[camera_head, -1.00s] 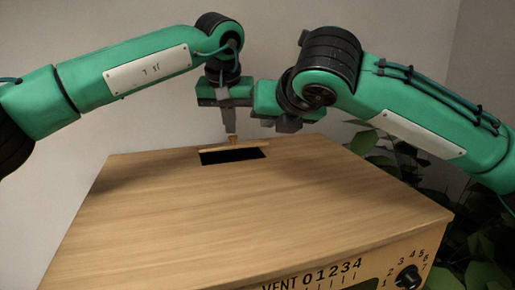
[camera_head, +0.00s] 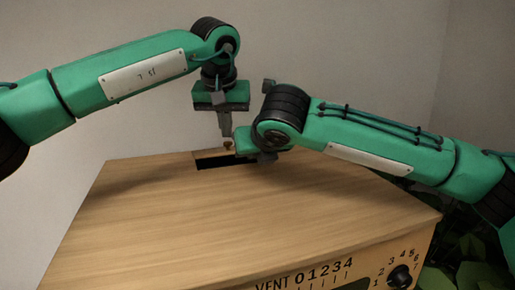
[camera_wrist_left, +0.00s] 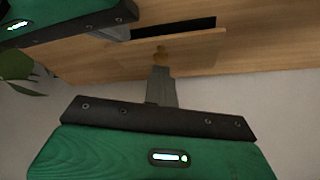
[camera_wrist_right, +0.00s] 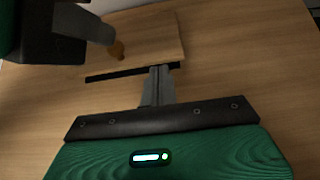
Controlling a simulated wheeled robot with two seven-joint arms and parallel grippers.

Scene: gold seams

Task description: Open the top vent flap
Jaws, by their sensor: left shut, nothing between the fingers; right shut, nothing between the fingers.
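The wooden top vent flap (camera_head: 209,153) stands along the back of a dark slot (camera_head: 212,165) in the top of the wooden box (camera_head: 220,215). It appears tilted up, leaving the slot partly open. My left gripper (camera_head: 226,134) points down, shut and empty, just by the knob; contact is unclear. My right gripper's shut, empty fingertips (camera_wrist_right: 161,70) are at the slot's edge beside the flap (camera_wrist_right: 148,38). In the head view my right arm hides part of flap and slot.
The box front carries a VENT scale (camera_head: 310,276) and a round dial (camera_head: 400,276). Leafy plants (camera_head: 465,255) stand at the right. A plain wall rises behind. The two grippers are close together; the box top towards the front is clear.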

